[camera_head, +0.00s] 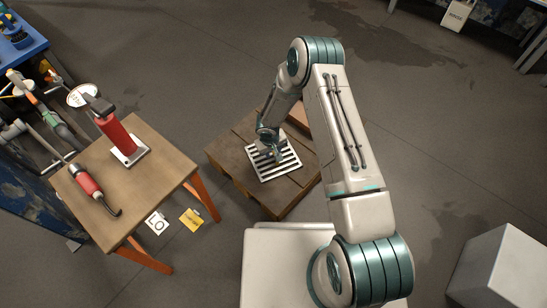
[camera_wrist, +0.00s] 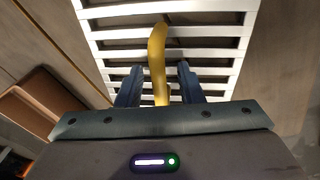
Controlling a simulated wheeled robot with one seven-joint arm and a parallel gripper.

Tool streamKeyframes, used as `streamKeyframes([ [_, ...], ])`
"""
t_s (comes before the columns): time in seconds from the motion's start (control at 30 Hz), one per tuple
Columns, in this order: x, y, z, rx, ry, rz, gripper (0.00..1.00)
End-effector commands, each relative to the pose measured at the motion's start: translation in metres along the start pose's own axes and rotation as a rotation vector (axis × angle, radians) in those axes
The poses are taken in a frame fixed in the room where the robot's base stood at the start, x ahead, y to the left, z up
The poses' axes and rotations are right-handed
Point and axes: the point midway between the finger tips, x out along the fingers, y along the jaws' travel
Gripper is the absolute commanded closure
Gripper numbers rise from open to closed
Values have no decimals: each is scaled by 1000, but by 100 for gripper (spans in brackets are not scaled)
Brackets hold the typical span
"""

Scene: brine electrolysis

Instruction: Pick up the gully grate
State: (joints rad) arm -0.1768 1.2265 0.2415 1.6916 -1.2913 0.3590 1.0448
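The gully grate (camera_head: 287,166) is a white, slotted square plate lying on a low wooden platform in the head view. Its slats (camera_wrist: 205,50) fill the upper middle of the wrist view. A yellow curved handle (camera_wrist: 157,50) stands out from the grate there. My gripper (camera_wrist: 158,78) is open, with one dark finger on each side of the handle and a gap showing on both sides. In the head view my gripper (camera_head: 272,148) is over the grate and covers part of it. The handle's lower end is hidden behind the gripper body.
The wooden platform (camera_head: 235,158) carries a brown tray (camera_head: 298,113), also seen left in the wrist view (camera_wrist: 45,100). A table (camera_head: 150,185) to the left holds red tools. Cards lie on the floor beside it. A pale block (camera_head: 500,270) stands lower right. The right-hand floor is mostly clear.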

Motion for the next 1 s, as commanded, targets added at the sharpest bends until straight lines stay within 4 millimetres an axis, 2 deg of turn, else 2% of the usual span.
streamKeyframes([
  [0.03,-1,0,0,0,0,0,66],
  [0.07,-1,0,0,0,0,0,72],
  [0.17,-1,0,0,0,0,0,100],
  [0.63,-7,1,-1,0,2,1,100],
  [0.77,-20,4,-3,0,3,1,100],
  [0.93,-50,7,-5,0,3,1,100],
  [1.0,-54,10,9,-6,1,3,100],
])
